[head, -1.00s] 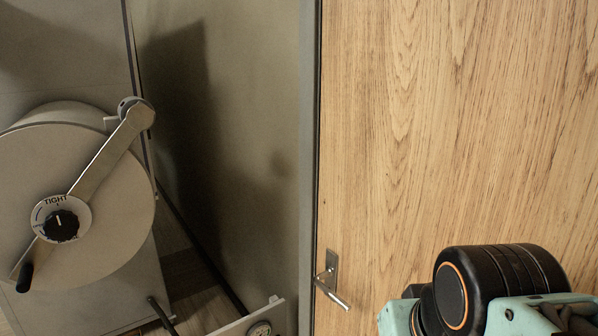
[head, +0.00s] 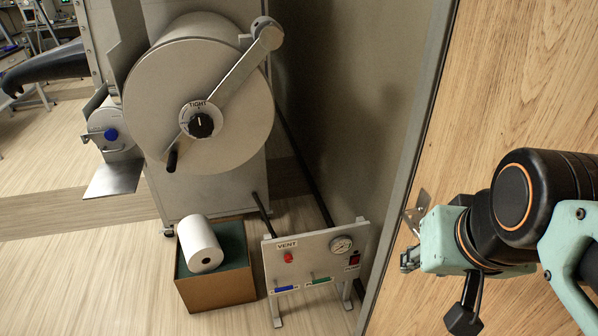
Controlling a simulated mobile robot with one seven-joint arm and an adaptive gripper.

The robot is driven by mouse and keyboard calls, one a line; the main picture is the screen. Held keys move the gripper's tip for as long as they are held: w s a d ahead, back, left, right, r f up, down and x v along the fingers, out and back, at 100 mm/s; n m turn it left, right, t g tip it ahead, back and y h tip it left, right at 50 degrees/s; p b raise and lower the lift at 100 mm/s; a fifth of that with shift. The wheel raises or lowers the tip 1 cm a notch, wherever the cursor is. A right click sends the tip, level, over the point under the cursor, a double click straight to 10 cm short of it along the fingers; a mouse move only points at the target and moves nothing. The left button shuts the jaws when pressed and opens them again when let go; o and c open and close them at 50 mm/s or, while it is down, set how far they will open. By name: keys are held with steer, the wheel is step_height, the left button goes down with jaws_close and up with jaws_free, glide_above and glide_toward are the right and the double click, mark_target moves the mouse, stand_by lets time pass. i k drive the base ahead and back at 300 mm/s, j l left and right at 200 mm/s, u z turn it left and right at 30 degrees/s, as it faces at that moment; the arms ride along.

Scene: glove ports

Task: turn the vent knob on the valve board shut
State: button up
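The valve board (head: 312,245) is a pale panel standing on feet on the floor at lower middle in the head view. The vent knob (head: 288,257) is small and red, below the VENT label at the board's upper left. Its turn position is too small to read. My gripper (head: 406,260) is right of the board, in front of the wooden door, apart from the knob. Its fingers are small and seen from the side, so I cannot tell whether they are open. No held thing shows.
The board also carries a gauge (head: 341,244), a red switch (head: 354,259), a blue handle (head: 285,289) and a green handle (head: 320,281). A box (head: 218,290) with a white roll (head: 201,243) stands left of it. A round-doored chamber (head: 225,95) stands behind. The wooden door (head: 500,90) bounds the right.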

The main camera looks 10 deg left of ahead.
mark_target(289, 259)
steer(key=u, duration=0.8)
steer(key=z, duration=1.25)
steer(key=k+u, duration=0.15)
steer(key=u, duration=1.05)
steer(key=l, duration=0.15)
steer(key=j, duration=0.25)
